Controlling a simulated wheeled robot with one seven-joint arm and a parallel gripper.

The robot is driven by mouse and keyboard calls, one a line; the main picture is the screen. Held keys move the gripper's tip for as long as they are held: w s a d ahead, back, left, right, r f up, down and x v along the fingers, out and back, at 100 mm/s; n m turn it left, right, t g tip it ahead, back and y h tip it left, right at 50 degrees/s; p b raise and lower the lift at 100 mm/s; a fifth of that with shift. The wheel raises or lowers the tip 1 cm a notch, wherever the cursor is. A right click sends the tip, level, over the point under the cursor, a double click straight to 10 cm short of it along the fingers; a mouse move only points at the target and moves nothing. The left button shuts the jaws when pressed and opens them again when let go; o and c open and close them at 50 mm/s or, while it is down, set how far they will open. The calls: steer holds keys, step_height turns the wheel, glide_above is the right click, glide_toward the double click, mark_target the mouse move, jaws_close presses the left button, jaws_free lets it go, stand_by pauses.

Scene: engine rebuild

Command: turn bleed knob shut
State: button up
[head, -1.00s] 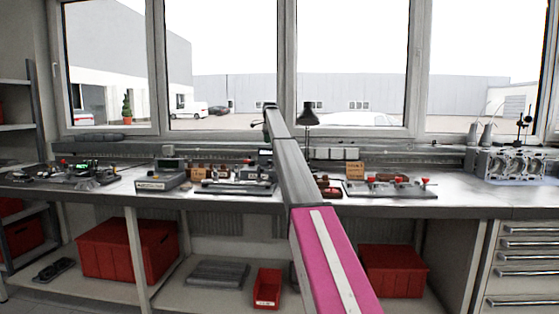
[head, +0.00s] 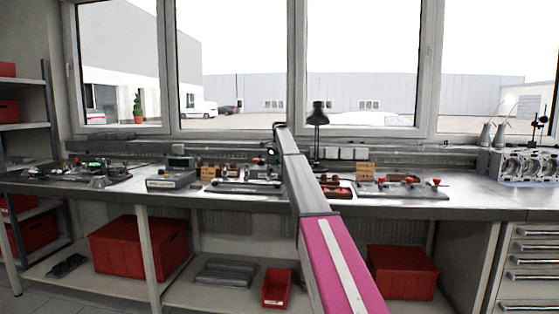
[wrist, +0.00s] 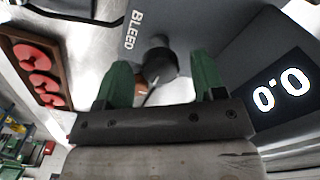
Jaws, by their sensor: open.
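The bleed knob (wrist: 158,60) is a dark round knob beside the printed word BLEED in the wrist view. My gripper (wrist: 160,70) has two green fingers, spread open, one on each side of the knob. A dark display (wrist: 280,90) at the right reads 0.0. In the head view my arm reaches to the bench, and I cannot make out the gripper or knob there.
A brown tray with red discs (wrist: 38,72) lies left of the gripper in the wrist view. In the head view the workbench (head: 460,205) carries a grey instrument box (head: 171,178), a board with red knobs (head: 400,188) and an engine block (head: 515,165). A lamp (head: 318,120) stands behind my arm.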

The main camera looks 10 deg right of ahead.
steer(key=c, duration=0.9)
steer(key=shift+n, duration=0.4)
steer(key=n, duration=0.3)
steer(key=shift+n, duration=0.4)
steer(key=n, duration=0.4)
steer(key=shift+n, duration=0.3)
steer(key=n, duration=0.8)
steer(key=shift+n, duration=0.3)
